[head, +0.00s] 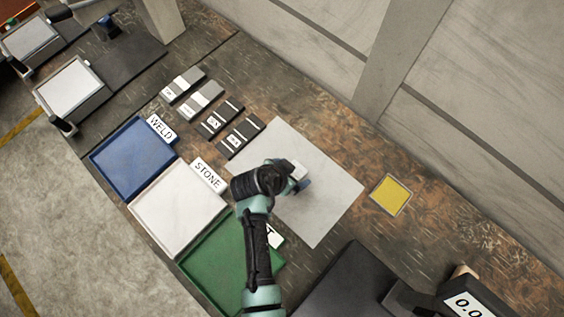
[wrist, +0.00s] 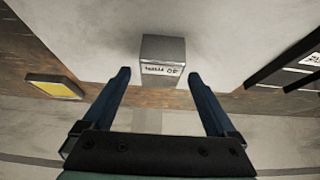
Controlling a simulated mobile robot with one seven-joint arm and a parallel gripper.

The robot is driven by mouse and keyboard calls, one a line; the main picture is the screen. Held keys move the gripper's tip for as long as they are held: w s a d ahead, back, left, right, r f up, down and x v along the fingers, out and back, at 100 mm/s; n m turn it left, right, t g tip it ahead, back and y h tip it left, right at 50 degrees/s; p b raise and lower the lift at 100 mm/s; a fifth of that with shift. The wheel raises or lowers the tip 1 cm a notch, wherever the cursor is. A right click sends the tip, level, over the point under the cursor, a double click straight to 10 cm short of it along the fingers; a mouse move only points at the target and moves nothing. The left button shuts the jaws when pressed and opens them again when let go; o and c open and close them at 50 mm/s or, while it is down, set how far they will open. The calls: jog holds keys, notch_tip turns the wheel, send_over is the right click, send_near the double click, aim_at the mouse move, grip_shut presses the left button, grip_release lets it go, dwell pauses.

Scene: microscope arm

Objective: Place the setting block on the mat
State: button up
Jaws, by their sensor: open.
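The setting block is a small grey block (wrist: 163,48) with a printed white label, upside down in the wrist view. It stands on a large pale grey sheet (head: 325,205), which looks like the mat. In the head view only a pale part of the block (head: 299,170) shows beside my gripper. My gripper (wrist: 159,75) is open and empty, its two blue fingers apart. The block appears between and just beyond the fingertips in the wrist view; I cannot tell whether they touch it. In the head view my gripper (head: 303,184) is over the sheet and my arm covers its left part.
A yellow square pad (head: 390,195) lies right of the sheet. Several dark and grey labelled blocks (head: 220,117) lie to the upper left. Blue (head: 132,160), white (head: 170,215) and green (head: 215,255) trays line the left. A display device (head: 465,303) stands at lower right.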

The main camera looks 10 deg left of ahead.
jog(key=v, duration=1)
jog(key=w+a+r+n+t+y, duration=0.1)
jog(key=w+r+t, duration=0.2)
jog(key=w+r, duration=0.55)
jog(key=w+a+r+n+t+y, duration=0.1)
jog(key=w+r+t, duration=0.4)
jog(key=r, duration=0.7)
jog(key=w+d+r+n+t+y, duration=0.1)
jog(key=w+r+t, duration=0.1)
jog(key=r, duration=0.7)
jog(key=w+d+r+t, duration=0.1)
jog(key=w+r, duration=0.1)
jog(key=r, duration=0.6)
jog(key=s+d+r+n+t, duration=0.1)
jog(key=s+r+t, duration=0.2)
jog(key=r, duration=0.7)
jog(key=s+d+r+n+t, duration=0.1)
jog(key=s+r+t, duration=0.3)
jog(key=r, duration=0.7)
jog(key=s+d+r+n+t, duration=0.1)
jog(key=s+r+n+t, duration=0.1)
jog(key=s+r+t, duration=0.2)
jog(key=s+r, duration=0.3)
jog(key=r, duration=0.3)
jog(key=shift+s+d+r+y, duration=0.15)
jog(key=shift+d+r+y, duration=0.05)
jog(key=shift+d+y, duration=0.2)
